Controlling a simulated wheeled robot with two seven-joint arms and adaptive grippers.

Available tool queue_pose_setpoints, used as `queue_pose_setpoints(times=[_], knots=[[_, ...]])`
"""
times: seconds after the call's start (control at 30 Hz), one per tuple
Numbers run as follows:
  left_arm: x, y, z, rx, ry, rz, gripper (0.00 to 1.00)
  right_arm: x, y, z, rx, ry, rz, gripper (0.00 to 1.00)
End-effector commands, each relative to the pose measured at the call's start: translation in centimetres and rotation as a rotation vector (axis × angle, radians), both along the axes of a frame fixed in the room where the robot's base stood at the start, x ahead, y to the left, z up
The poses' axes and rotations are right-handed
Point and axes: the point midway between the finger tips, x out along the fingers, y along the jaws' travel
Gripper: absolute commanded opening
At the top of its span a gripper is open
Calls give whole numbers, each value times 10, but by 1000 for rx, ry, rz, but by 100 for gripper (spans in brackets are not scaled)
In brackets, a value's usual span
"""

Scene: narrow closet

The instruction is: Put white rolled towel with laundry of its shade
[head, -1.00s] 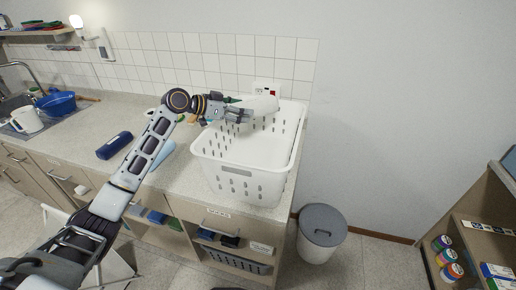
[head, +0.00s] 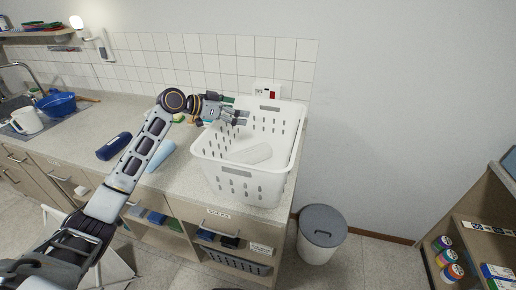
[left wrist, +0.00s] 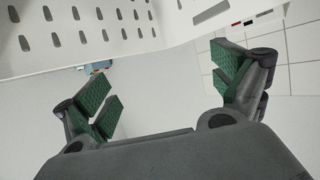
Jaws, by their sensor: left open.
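The white rolled towel (head: 250,154) lies inside the white slotted laundry basket (head: 236,186) on the counter, seen in the head view. No other laundry shows in the visible part of the basket. My left gripper (head: 241,117) is open and empty above the basket's back left part, apart from the towel. In the left wrist view its green-padded fingers (left wrist: 165,84) are spread with nothing between them, and the slotted basket wall (left wrist: 120,30) shows beyond. The towel cannot be made out there. My right gripper is not in view.
A dark blue roll (head: 114,146) and a light blue roll (head: 161,154) lie on the counter left of the basket. A lidded grey bin (head: 321,236) stands on the floor at right.

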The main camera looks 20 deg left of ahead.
Motion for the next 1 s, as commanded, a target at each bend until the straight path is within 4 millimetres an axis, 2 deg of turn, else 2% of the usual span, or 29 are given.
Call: queue_pose_setpoints(times=[0.6,1.0], knots=[[-55,56,31,2,1,1,95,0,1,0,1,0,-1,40],[-69,70,41,1,0,-1,95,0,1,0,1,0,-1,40]])
